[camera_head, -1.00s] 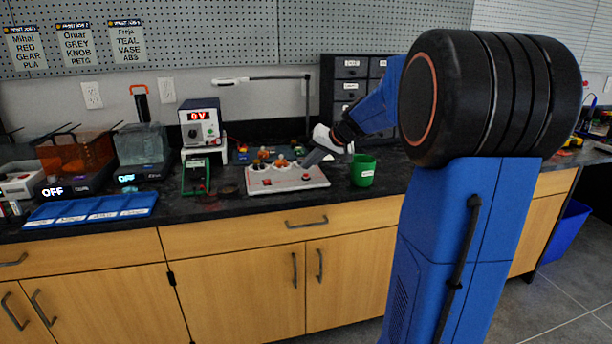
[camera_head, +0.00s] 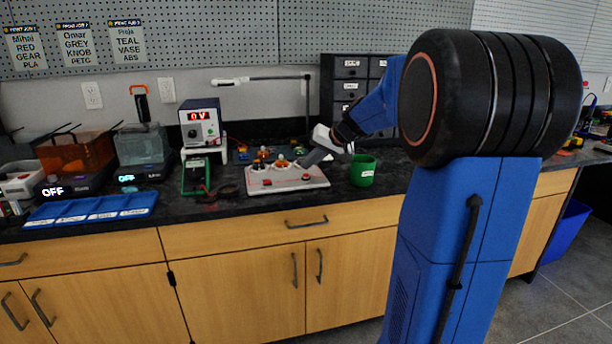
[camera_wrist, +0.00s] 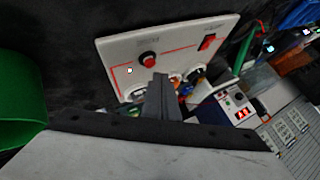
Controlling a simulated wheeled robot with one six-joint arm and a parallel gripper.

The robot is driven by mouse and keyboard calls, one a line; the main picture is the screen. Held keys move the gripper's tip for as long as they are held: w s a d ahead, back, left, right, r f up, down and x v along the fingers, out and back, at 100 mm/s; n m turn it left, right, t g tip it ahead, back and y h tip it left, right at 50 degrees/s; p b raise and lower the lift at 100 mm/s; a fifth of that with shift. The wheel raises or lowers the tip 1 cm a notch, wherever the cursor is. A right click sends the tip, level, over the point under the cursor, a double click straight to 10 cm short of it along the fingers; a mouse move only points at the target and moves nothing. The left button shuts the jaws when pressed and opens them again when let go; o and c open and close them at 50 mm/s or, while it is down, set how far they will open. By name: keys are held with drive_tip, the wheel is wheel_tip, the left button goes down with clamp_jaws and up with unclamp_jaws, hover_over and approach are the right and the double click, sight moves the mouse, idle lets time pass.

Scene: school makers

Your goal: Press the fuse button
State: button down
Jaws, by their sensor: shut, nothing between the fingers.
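A white panel board (camera_head: 287,186) lies on the dark bench. It carries a round red button (camera_wrist: 148,59) on a black collar and a red rocker switch (camera_wrist: 208,42). The round button also shows near the panel's right side in the head view (camera_head: 306,177). The printed labels are too small to read, so I cannot tell which is named fuse. My gripper (camera_wrist: 161,80) is shut and empty, its fingertips apart from the round button in the picture. In the head view my gripper (camera_head: 307,160) is over the panel's back right part.
A green cup (camera_head: 363,171) stands right of the panel, close to my gripper. Orange-topped parts (camera_head: 281,162) sit at the panel's back edge. A lamp arm (camera_head: 265,78) reaches over the bench behind.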

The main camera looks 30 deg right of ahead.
sight(309, 180)
drive_tip(key=shift+f, duration=0.2)
idle(0.6)
drive_tip(key=shift+f, duration=0.2)
drive_tip(key=shift+f, duration=0.45)
idle(1.0)
drive_tip(key=shift+r, duration=0.1)
drive_tip(key=shift+r, duration=0.8)
wheel_tip(309, 180, up, 5)
idle(0.8)
drive_tip(key=shift+a, duration=0.1)
